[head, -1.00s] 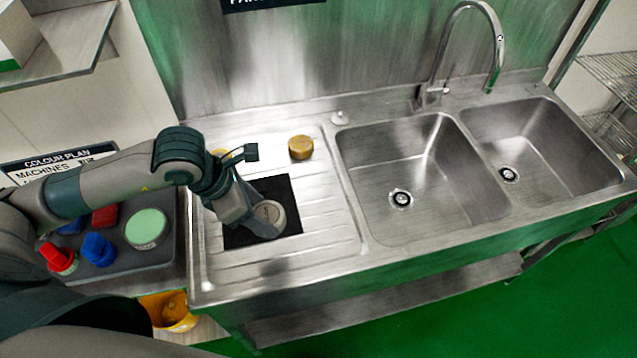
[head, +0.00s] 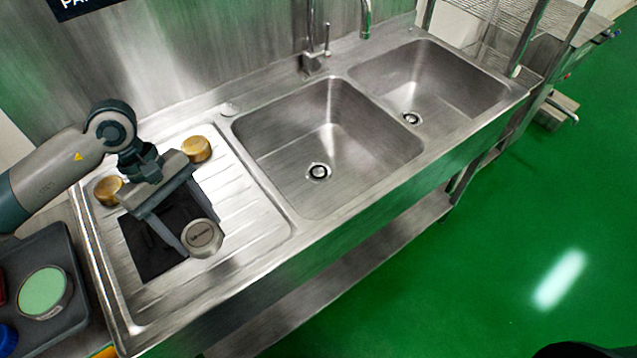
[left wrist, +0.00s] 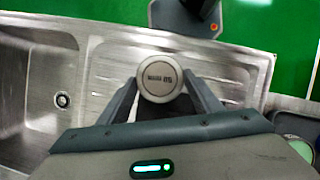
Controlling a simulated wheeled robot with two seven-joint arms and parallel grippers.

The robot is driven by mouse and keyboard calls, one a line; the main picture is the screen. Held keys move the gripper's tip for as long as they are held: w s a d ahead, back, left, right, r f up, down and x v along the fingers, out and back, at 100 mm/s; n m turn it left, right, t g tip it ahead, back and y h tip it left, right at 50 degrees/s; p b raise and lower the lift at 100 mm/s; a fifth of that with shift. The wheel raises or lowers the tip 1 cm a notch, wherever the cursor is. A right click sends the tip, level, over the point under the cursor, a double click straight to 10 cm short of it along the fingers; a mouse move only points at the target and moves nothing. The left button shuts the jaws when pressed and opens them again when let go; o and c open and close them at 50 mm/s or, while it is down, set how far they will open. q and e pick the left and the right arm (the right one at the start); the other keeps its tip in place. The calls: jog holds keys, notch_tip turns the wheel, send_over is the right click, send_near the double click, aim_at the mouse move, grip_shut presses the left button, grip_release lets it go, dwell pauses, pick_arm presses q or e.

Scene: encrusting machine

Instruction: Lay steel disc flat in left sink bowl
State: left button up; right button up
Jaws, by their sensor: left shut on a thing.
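The steel disc (head: 202,238) is round and silver with dark lettering on its face. My left gripper (head: 192,236) is shut on it, above the drainboard near the dark mat. In the left wrist view the disc (left wrist: 160,78) sits between the two fingertips, its lettered face toward the camera. Whether it touches the mat I cannot tell. The left sink bowl (head: 290,165) is to the right of the drainboard, empty, with a round drain. My right gripper is not in view.
Two brass-coloured pieces stand on the drainboard, one behind the gripper (head: 196,149) and one at its left (head: 108,190). The dark mat (head: 150,245) lies under the gripper. A tap (head: 314,60) rises behind the bowls. The right bowl (head: 430,85) is empty.

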pick_arm(q)
jog(key=m, duration=0.2)
jog(key=w+m+y+b, duration=0.1)
jog(key=m, duration=0.1)
jog(key=m+g+y+b, duration=0.1)
jog(key=m, duration=0.1)
jog(key=shift+w+d+r, duration=0.1)
jog(key=shift+w+d, duration=0.05)
jog(key=shift+d, duration=0.1)
jog(key=m, duration=0.1)
jog(key=m+y+b, duration=0.1)
jog(key=shift+w+r+m, duration=0.2)
jog(key=shift+r+m, duration=0.15)
jog(key=shift+m, duration=0.05)
jog(key=shift+a+r+m+g+y+b, duration=0.1)
jog(key=shift+r+m+g+y+b, duration=0.25)
jog(key=shift+m, duration=0.25)
